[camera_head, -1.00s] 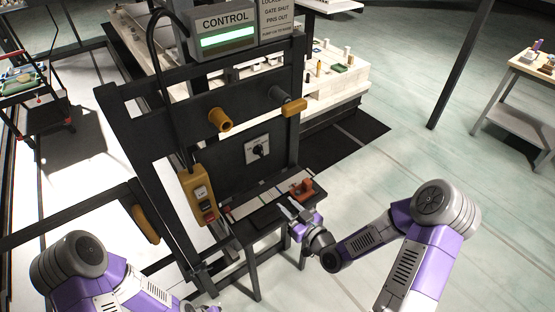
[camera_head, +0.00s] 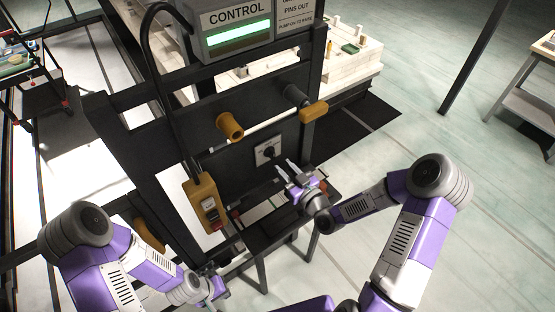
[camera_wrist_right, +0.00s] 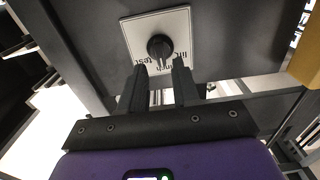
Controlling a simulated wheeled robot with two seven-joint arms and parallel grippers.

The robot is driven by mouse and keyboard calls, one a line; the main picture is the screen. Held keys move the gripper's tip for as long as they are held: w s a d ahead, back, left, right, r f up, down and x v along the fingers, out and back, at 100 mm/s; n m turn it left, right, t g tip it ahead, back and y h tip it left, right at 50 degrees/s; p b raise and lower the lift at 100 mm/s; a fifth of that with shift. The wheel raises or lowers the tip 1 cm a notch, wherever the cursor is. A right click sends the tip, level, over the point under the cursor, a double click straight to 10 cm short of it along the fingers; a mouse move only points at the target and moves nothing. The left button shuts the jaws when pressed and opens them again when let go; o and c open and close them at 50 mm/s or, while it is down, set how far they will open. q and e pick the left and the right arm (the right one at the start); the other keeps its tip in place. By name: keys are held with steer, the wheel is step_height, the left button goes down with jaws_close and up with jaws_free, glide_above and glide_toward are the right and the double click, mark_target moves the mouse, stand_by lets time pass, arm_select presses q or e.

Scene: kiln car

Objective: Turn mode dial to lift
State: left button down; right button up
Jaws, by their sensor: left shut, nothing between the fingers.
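The mode dial is a round black knob on a white square plate on the dark panel. Its plate (camera_head: 259,155) shows in the head view, and the knob (camera_wrist_right: 160,47) shows in the right wrist view. Lettering on the plate appears upside down and is partly hidden by my fingers; I cannot tell the dial's setting. My right gripper (camera_head: 282,169) is open just in front of the plate. In the right wrist view its fingers (camera_wrist_right: 160,88) are apart, with the knob beyond and between their tips. My left gripper (camera_head: 216,289) is shut and empty, low at the panel's left.
A yellow pendant (camera_head: 204,202) hangs left of the dial. Yellow handles (camera_head: 229,126) stick out above it, another (camera_head: 313,112) at upper right. A lit control box (camera_head: 234,32) tops the frame. A small dark shelf (camera_head: 262,237) stands below.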

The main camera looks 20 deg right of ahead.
mark_target(274, 157)
steer(key=shift+p+x, duration=0.45)
steer(key=shift+x, duration=1.65)
steer(key=shift+w+a+b, duration=0.1)
steer(key=shift+w+b, duration=0.05)
steer(key=shift+b, duration=0.3)
jaws_close()
steer(key=n+b, duration=0.3)
steer(key=b, duration=0.1)
steer(key=n+b, duration=0.4)
steer(key=b, duration=0.1)
steer(key=n+b, duration=0.4)
steer(key=shift+f, duration=0.25)
steer(key=shift+c, duration=1.3)
jaws_free()
steer(key=shift+n+b, duration=0.3)
steer(key=shift+b, duration=0.1)
steer(key=shift+o, duration=1.3)
steer(key=shift+r+p, duration=0.25)
steer(key=shift+p, duration=0.05)
